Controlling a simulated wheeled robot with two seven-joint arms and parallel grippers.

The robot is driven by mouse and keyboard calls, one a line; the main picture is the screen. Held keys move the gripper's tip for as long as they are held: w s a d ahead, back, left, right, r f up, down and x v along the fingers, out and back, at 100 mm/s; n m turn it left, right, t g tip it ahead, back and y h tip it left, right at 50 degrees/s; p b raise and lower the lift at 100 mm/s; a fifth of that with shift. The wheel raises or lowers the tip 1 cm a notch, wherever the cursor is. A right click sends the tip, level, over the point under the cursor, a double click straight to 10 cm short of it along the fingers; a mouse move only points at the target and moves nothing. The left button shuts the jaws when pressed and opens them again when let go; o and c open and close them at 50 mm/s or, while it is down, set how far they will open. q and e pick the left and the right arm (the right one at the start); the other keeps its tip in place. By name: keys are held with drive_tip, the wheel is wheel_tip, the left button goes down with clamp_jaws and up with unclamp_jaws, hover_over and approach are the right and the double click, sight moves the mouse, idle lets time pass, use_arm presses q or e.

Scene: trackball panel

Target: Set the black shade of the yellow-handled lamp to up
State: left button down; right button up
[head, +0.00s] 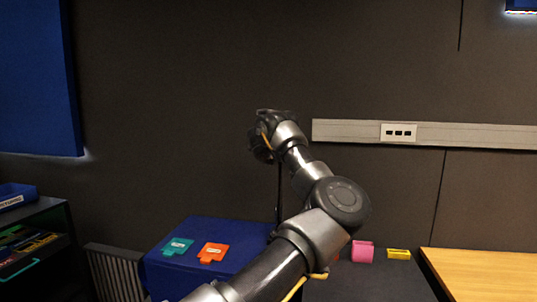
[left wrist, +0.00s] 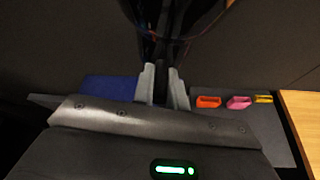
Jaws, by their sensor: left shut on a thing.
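A thin dark upright pole (head: 279,195) rises behind the blue block in the head view. My left gripper (head: 263,137) is at the pole's top, dark against the dark wall, so its fingers are hard to make out there. In the left wrist view its two grey fingers (left wrist: 163,88) are closed around a narrow dark part. A large glossy black rounded shape (left wrist: 168,22), apparently the lamp's shade, lies just beyond the fingers and is cut off by the top edge. The shade's tilt cannot be told. No yellow handle can be made out clearly. My right gripper is out of view.
A blue block (head: 215,232) carries a teal tag (head: 177,246) and an orange tag (head: 212,252). A pink piece (head: 362,251) and a yellow piece (head: 398,254) sit right of my arm. A wooden table (head: 485,275) is at right, a dark shelf (head: 40,245) at left.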

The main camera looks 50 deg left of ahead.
use_arm(q)
drive_tip(key=shift+w+f, duration=0.1)
idle(0.5)
drive_tip(key=c, duration=1.4)
unclamp_jaws()
drive_tip(key=shift+s+d, duration=0.2)
drive_tip(key=shift+s, duration=0.05)
drive_tip(key=b+v, duration=0.3)
drive_tip(key=v, duration=0.7)
drive_tip(key=shift+r, duration=0.25)
drive_tip(key=shift+d, duration=0.15)
